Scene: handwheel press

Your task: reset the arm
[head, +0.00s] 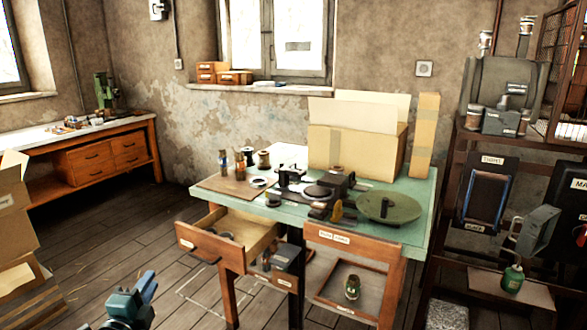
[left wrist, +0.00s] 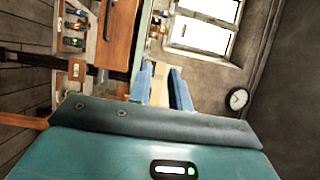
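My left gripper (head: 147,284) is at the bottom left of the head view, over the floor and clear of the table. In the left wrist view its two blue fingers (left wrist: 164,82) stand apart with nothing held between them. My right gripper is not in view. A dark device with a raised block and round parts (head: 330,188) stands on the green worktable (head: 427,190). A flat green disc (head: 388,207) lies to its right. Which part is the arm named in the task, I cannot tell.
An open drawer (head: 202,245) juts from the table's left front. Jars, a brown board (head: 215,186) and an open cardboard box (head: 350,147) crowd the tabletop. A loaded shelf (head: 470,255) stands right, cartons (head: 14,225) left. The wooden floor between is mostly clear.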

